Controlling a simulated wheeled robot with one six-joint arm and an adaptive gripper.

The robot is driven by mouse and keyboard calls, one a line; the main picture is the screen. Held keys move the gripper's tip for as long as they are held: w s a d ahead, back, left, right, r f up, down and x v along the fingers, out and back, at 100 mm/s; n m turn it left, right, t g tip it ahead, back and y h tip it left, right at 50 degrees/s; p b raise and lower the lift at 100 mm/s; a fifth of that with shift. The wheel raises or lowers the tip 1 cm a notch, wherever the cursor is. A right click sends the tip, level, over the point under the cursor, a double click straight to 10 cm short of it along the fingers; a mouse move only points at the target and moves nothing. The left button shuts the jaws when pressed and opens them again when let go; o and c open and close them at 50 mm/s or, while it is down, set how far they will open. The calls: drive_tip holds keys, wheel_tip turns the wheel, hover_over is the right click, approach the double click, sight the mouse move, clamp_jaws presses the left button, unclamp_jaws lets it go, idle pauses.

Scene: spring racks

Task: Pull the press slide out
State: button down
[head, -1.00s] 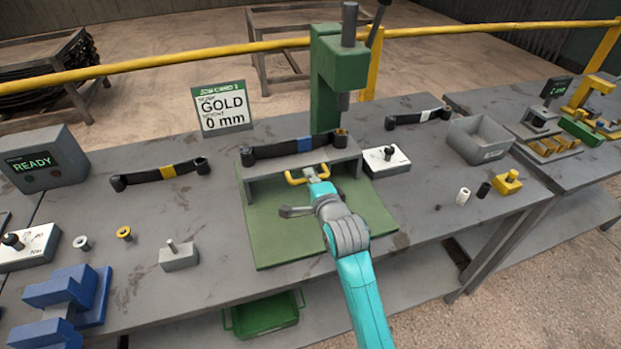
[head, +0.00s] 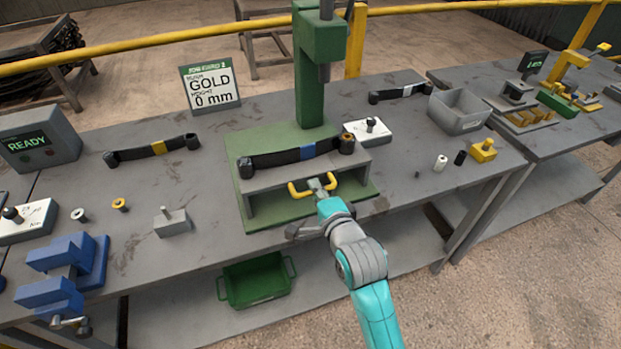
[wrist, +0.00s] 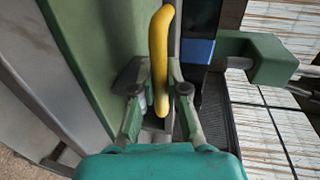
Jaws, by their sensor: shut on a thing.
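The press slide (head: 265,179) is a grey raised platform on the green press base (head: 250,217), with a yellow handle on its front. A black leaf spring with a blue band (head: 308,151) lies across its top. The slide sits forward of the green press column (head: 312,90), near the bench's front edge. My gripper (head: 322,187) is shut on the yellow handle (head: 296,189). In the wrist view the yellow handle (wrist: 158,50) runs between my two fingers (wrist: 160,100).
A white block with a black knob (head: 367,131) stands right of the slide. A grey bin (head: 458,113) is further right. A blue vise (head: 62,270) is at the left front. A green crate (head: 255,282) sits below the bench. The space before the slide is open.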

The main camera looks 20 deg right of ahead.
drive_tip(key=shift+s+f, duration=0.15)
drive_tip(key=shift+s, duration=0.45)
drive_tip(key=c, duration=1.2)
unclamp_jaws()
drive_tip(key=shift+s, duration=0.15)
drive_tip(key=v, duration=0.7)
drive_tip(key=shift+s, duration=0.2)
